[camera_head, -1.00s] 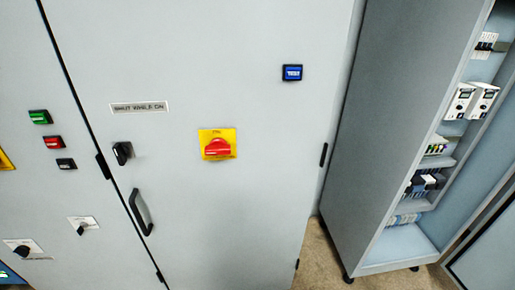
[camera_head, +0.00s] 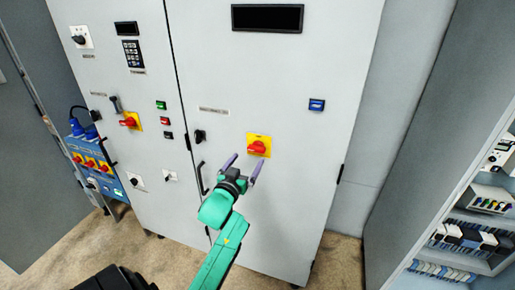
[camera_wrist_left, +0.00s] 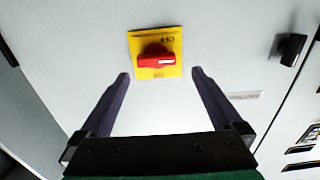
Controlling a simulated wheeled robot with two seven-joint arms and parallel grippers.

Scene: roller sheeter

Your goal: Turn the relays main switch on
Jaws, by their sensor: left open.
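The main switch is a red rotary knob (camera_head: 257,147) on a yellow plate (camera_head: 264,138), mounted on the front of a light grey cabinet door. In the left wrist view the red knob (camera_wrist_left: 156,61) lies crosswise on its plate, between and beyond my fingertips. My left gripper (camera_head: 243,166) is open and empty, just below and in front of the knob, and does not appear to touch it. Its two dark purple fingers (camera_wrist_left: 160,76) are spread wide in the left wrist view. My right gripper is not in view.
A black door knob (camera_head: 200,136) and a door handle (camera_head: 203,178) sit left of the switch. A blue button (camera_head: 317,104) is at its upper right. Another red-yellow switch (camera_head: 129,120) is on the left door. An open cabinet with modules (camera_head: 465,236) stands at the right.

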